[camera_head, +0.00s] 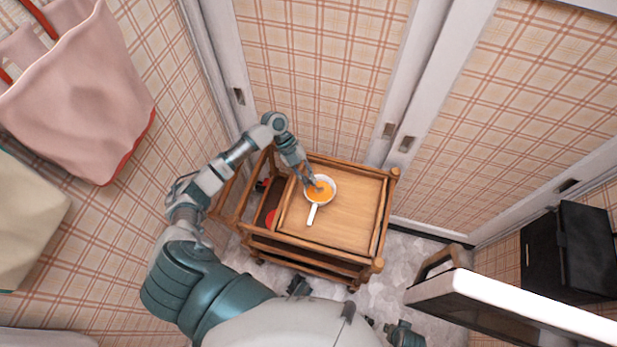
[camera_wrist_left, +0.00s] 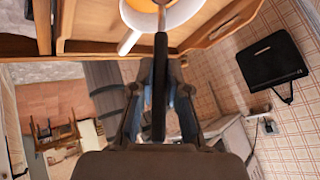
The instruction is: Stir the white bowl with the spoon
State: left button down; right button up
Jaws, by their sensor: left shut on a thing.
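The white bowl (camera_head: 333,187) has a white handle and holds something orange. It sits on the left part of the wooden cart's top (camera_head: 350,220). In the left wrist view the bowl (camera_wrist_left: 182,14) shows at the top edge, partly cut off. My left gripper (camera_head: 308,181) is over the bowl, pointing down into it. The spoon (camera_wrist_left: 160,60) has a dark handle. My left gripper (camera_wrist_left: 158,95) is shut on this handle, and the spoon reaches toward the orange contents. The spoon's tip is hidden.
The cart has raised wooden rails around its top. The top right of the bowl is bare. A black bag or box (camera_head: 570,250) and a white-edged panel (camera_head: 510,300) stand at the right.

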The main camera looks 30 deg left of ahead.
pick_arm(q)
jog(key=shift+r, duration=0.1)
notch_tip(320, 180, up, 6)
jog(key=s+p, duration=0.2)
jog(key=p, duration=0.3)
jog(key=shift+s+a, duration=0.2)
jog(key=shift+a, duration=0.1)
dwell(0.6)
notch_tip(320, 180, up, 5)
jog(key=p, duration=0.4)
jog(key=shift+f, duration=0.2)
